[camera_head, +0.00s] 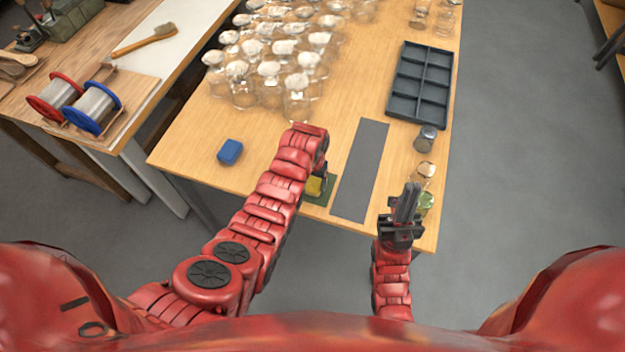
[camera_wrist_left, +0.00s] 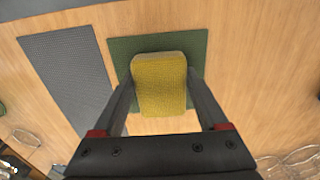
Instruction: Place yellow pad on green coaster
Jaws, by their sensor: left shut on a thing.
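The yellow pad (camera_head: 314,186) is between the fingers of my left gripper (camera_wrist_left: 160,82), which is shut on its two sides. In the left wrist view the pad (camera_wrist_left: 159,88) overlaps the green coaster (camera_wrist_left: 195,48), and its lower part reaches past the coaster's near edge. I cannot tell whether the pad touches the coaster or is held just above it. In the head view my left arm hides part of the coaster (camera_head: 326,193). My right gripper (camera_head: 408,196) is over the table's front right, its fingers close together with nothing seen between them.
A grey mat (camera_head: 360,170) lies right of the coaster. A blue block (camera_head: 230,151) lies to the left. Several clear bottles (camera_head: 268,75) stand behind. A dark compartment tray (camera_head: 420,82) and small jars (camera_head: 425,138) are at the right edge.

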